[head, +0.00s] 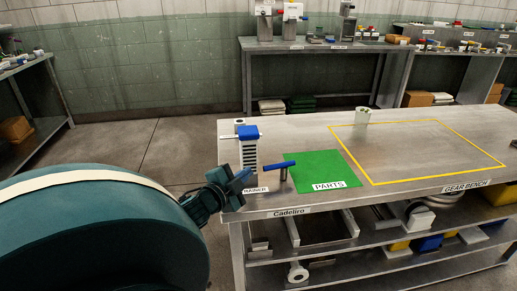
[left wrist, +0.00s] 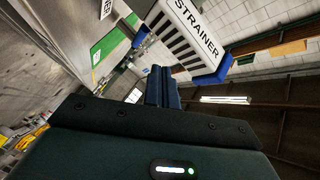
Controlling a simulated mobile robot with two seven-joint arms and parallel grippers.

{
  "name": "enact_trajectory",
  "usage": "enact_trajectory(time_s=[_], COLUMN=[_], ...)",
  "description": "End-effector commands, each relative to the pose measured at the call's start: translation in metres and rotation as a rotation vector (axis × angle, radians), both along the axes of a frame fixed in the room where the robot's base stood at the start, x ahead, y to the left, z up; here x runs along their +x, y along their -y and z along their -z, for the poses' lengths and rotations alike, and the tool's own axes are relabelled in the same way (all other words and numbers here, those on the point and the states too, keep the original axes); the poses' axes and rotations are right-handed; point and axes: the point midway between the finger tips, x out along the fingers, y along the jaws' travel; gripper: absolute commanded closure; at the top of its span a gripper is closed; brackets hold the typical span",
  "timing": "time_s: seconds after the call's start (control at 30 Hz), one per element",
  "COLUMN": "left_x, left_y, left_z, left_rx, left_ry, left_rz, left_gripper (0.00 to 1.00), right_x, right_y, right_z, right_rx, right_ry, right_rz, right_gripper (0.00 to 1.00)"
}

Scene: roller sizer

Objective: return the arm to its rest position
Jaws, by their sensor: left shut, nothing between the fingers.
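My left gripper (head: 243,177) is at the left end of the metal bench (head: 210,120), in front of the strainer. Its blue fingers are together with nothing between them, and they also show in the left wrist view (left wrist: 163,88). My dark green left arm fills the lower left of the head view. The white slotted strainer (head: 248,154) with a blue top stands upright on the bench, and it shows close by in the left wrist view (left wrist: 185,38). I cannot tell whether the fingertips touch anything.
A blue-handled piece (head: 280,164) on a metal post stands beside the green parts mat (head: 318,170). A yellow outline (head: 415,128) marks bare bench top, with a small pale block (head: 362,115) at its back edge. Shelves below hold parts. Open floor (head: 135,135) lies left.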

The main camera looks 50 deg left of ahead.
Motion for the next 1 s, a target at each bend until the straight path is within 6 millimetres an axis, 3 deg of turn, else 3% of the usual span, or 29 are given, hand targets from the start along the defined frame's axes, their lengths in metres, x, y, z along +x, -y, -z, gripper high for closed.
enact_trajectory(time_s=[0.13,0.43,0.57,0.67,0.77,0.9,1.0], left_x=[-0.013,-0.016,-0.018,-0.025,-0.038,-0.063,-0.081], left_y=[-0.003,-0.003,0.009,0.041,0.095,0.190,0.252], left_z=[-0.001,-0.002,0.010,0.040,0.078,0.120,0.134], left_rx=[0.000,-0.001,-0.045,-0.159,-0.330,-0.590,-0.746], left_ry=[-0.001,0.000,-0.020,-0.074,-0.152,-0.269,-0.340], left_rz=[0.001,0.001,0.007,0.023,0.047,0.085,0.110], left_gripper=[1.00,1.00,1.00,1.00,1.00,1.00,1.00], right_x=[0.001,0.002,0.002,0.002,0.001,-0.002,-0.004], right_y=[0.000,0.000,0.001,0.002,0.006,0.010,0.011], right_z=[-0.001,-0.004,-0.007,-0.012,-0.015,-0.014,-0.013], right_rx=[0.002,0.006,0.005,0.000,-0.009,-0.020,-0.022], right_ry=[0.002,0.006,0.006,0.005,-0.006,-0.033,-0.047], right_rz=[0.002,0.006,0.008,0.010,0.016,0.028,0.035], right_gripper=[0.22,0.22,0.22,0.22,0.22,0.22,0.22])
